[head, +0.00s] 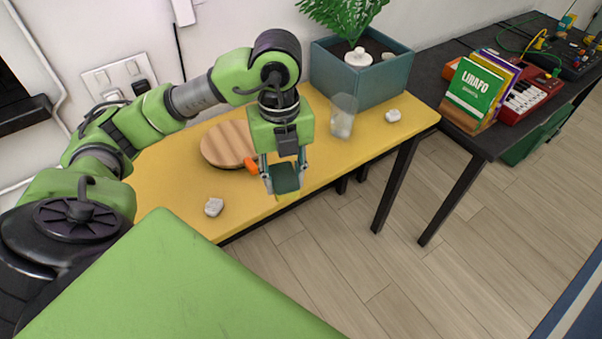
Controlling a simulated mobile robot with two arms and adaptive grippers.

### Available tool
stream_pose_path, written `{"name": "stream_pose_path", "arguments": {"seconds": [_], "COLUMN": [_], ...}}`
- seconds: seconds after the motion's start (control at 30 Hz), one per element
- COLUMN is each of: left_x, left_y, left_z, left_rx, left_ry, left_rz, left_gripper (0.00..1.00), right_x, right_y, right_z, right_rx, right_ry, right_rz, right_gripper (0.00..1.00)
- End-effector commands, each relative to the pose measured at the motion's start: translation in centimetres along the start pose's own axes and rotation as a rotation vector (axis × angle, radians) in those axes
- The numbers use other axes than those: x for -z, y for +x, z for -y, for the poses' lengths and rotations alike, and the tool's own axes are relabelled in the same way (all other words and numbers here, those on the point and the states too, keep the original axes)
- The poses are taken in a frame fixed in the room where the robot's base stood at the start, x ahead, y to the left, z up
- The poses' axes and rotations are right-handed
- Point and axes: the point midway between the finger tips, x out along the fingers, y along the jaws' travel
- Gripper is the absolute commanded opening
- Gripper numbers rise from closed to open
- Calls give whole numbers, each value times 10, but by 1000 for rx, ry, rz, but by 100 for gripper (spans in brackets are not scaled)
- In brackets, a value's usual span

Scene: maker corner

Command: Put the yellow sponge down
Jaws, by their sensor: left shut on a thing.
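My left gripper (285,180) points down over the front edge of the yellow table (160,190). It is shut on a small block, taken to be the yellow sponge (286,178). The block appears held above the table's front edge, and I see no clear contact with the top. My right gripper is not in view.
Near the gripper are a round wooden board (228,144) and a small orange object (251,165). A clear glass (343,117), a teal planter (380,82) and white lumps (214,207) also stand there. The left front of the table has free room. A black desk (440,62) stands right.

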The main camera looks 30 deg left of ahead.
Motion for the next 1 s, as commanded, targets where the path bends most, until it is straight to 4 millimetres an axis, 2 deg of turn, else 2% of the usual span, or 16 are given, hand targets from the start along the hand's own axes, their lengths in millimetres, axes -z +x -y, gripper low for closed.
{"name": "stream_pose_path", "arguments": {"seconds": [0.13, 0.27, 0.37, 0.7, 0.8, 1.0], "left_x": [-4, -6, -15, -82, -95, -113], "left_y": [-6, -7, -3, 31, 54, 80], "left_z": [-2, -1, 6, 50, 57, 70], "left_rx": [4, 5, 4, 2, -2, 3], "left_ry": [-193, -274, -292, -291, -289, -288], "left_rz": [0, -3, -6, -5, -6, -4], "left_gripper": [16, 16, 16, 16, 16, 16], "right_x": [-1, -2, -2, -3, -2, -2], "right_y": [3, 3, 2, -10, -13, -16], "right_z": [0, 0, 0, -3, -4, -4], "right_rx": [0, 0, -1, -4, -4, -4], "right_ry": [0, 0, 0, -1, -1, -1], "right_rz": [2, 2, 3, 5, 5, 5], "right_gripper": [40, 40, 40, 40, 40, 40]}}
